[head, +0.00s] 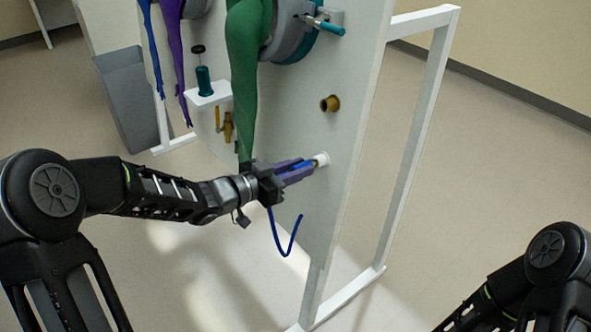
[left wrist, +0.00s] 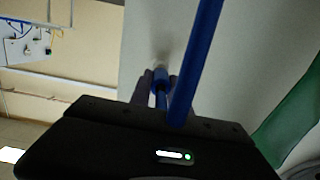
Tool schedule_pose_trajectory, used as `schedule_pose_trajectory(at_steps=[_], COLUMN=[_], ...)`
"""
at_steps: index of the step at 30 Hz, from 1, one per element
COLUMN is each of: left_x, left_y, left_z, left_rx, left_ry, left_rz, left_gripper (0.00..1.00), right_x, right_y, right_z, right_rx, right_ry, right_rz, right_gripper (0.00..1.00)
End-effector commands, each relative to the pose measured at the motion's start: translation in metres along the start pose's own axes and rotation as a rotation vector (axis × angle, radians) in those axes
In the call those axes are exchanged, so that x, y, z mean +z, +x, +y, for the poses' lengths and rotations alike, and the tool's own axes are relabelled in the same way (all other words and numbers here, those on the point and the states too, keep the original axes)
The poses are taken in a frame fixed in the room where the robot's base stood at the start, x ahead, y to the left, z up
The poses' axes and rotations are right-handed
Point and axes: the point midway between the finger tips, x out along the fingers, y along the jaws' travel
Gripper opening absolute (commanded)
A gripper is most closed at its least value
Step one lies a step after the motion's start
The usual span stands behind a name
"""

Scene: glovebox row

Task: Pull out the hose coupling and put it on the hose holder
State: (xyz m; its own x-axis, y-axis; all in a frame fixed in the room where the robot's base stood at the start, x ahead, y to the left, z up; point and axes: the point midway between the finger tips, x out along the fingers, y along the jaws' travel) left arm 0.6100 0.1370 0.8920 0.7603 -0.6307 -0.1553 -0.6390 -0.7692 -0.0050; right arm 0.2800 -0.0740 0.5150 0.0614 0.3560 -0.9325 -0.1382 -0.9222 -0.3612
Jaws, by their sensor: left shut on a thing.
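My left gripper (head: 298,170) is shut on the blue hose coupling (head: 303,166) at the front face of the white panel. A brass-coloured bit shows between the coupling and a white round port (head: 321,159). The coupling's end is at the port; I cannot tell how far it is seated. A blue hose (head: 290,247) hangs from it in a loop. In the left wrist view the coupling (left wrist: 161,78) sits between the fingers, with the hose (left wrist: 196,60) crossing in front. A brass round fitting (head: 330,103) projects above the port; I cannot tell if it is the hose holder. My right gripper is out of view.
A green glove (head: 246,70) hangs just above and left of my left gripper. The white frame (head: 420,130) stands right of the panel. The floor in front is clear.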

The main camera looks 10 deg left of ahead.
Motion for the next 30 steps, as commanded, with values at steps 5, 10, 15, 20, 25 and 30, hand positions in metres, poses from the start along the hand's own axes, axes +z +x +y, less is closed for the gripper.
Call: schedule_pose_trajectory(at_steps=[5, 10, 15, 20, 25, 30], left_x=[-0.0002, -0.0006, -0.0010, -0.0007, -0.0005, -0.0003], left_y=[0.0050, 0.0085, 0.0088, 0.0086, 0.0084, 0.0066], left_z=[0.0002, 0.0004, 0.0005, 0.0003, 0.0002, -0.0001], left_rx=[0.001, 0.001, 0.001, 0.001, 0.000, -0.001], left_ry=[0.000, 0.000, 0.000, 0.000, 0.000, 0.000], left_rz=[0.001, 0.001, 0.001, 0.001, 0.001, 0.000], left_gripper=[0.00, 0.00, 0.32, 0.45, 0.48, 0.48], right_x=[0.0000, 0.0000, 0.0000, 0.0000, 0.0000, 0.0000], right_y=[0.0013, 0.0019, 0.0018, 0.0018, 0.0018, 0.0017], right_z=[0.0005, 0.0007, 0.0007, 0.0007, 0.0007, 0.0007], right_rx=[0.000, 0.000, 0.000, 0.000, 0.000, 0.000], right_ry=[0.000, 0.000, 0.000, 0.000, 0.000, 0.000], right_rz=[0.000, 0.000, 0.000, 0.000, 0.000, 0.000], right_gripper=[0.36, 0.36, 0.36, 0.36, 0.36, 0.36])
